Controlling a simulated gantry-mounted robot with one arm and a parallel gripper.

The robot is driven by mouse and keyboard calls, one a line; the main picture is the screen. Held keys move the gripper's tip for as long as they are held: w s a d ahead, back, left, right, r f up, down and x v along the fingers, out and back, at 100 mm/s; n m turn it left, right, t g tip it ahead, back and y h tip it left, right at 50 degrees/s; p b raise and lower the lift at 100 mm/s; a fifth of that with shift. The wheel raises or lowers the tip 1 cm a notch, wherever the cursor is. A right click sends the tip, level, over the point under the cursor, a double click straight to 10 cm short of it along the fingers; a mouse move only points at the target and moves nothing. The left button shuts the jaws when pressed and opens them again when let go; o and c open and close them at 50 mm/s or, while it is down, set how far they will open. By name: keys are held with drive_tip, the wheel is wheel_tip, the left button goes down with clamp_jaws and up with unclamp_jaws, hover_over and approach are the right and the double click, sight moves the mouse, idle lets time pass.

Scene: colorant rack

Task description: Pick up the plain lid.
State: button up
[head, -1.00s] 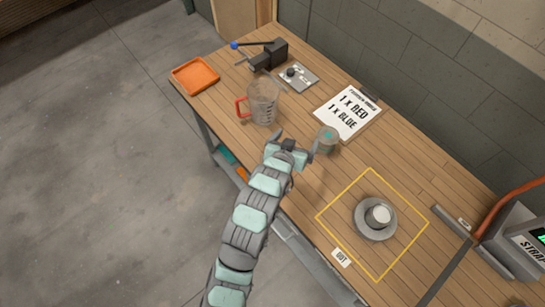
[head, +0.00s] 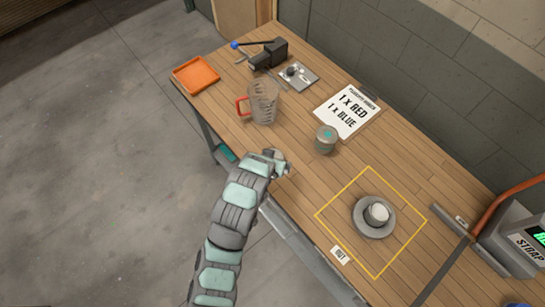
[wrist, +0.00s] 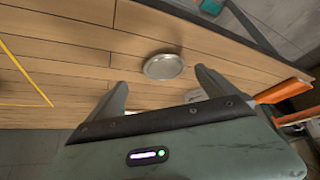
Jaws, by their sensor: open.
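A round, flat silver disc, which looks like the plain lid (wrist: 164,67), lies on the wooden table near its front edge in the wrist view. It shows beyond and between my gripper's fingertips, apart from them. My gripper (wrist: 161,92) is open and empty, with its two fingers spread. In the head view my gripper (head: 281,164) is over the table's front edge, below and left of a grey-green can (head: 326,139). I cannot make out the disc in the head view; my arm's end seems to hide it.
A clear jug (head: 264,101) with a red handle stands up-left of the can. A sign (head: 347,109) lies behind. A yellow outlined square (head: 335,190) holds a cup (head: 377,213) on a grey dish (head: 361,228). An orange tray (head: 195,74) is at the far left corner.

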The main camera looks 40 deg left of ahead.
drive_tip(key=shift+a+p+x, duration=0.2)
drive_tip(key=shift+x, duration=1.1)
drive_tip(key=shift+a+p+x, duration=0.2)
drive_tip(key=shift+x, duration=1.15)
drive_tip(key=shift+r, duration=0.1)
drive_tip(key=c, duration=1.4)
